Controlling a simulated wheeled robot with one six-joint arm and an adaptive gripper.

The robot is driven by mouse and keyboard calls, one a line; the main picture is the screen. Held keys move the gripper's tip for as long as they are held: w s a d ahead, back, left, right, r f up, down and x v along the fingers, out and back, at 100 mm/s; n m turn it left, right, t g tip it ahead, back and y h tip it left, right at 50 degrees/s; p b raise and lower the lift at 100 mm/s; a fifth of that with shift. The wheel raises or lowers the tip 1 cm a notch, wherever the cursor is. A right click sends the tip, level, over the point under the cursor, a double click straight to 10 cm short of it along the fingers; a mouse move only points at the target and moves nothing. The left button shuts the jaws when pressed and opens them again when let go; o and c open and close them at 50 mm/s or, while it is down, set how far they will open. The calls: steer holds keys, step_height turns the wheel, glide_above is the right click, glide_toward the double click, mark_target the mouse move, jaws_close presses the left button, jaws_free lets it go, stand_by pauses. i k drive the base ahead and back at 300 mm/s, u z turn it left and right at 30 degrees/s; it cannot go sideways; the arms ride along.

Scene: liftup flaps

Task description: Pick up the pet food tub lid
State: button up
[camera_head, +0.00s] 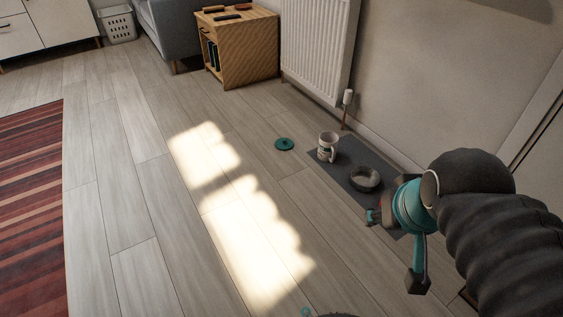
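A round teal lid (284,144) with a small knob lies flat on the wood floor, just left of a dark mat. A white tub (327,147) with a handle-like part on its right side stands on the far end of the mat, apart from the lid. My gripper (372,216) is at the right, at the end of my dark and teal arm, over the near part of the mat. It is well to the right of the lid and nearer to me. Its fingers are small and partly hidden, so their opening is unclear.
A grey bowl (365,179) sits on the dark mat (345,175) near my gripper. A radiator (318,45) and wall run along the right. A wooden side table (238,50) stands at the back. The floor left of the lid is clear up to a red striped rug (30,210).

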mark_target(283, 143)
steer(key=u, duration=0.7)
steer(key=i, duration=0.45)
steer(key=u, duration=0.9)
steer(key=i, duration=1)
steer(key=z, duration=0.7)
steer(key=i, duration=1)
steer(key=z, duration=1)
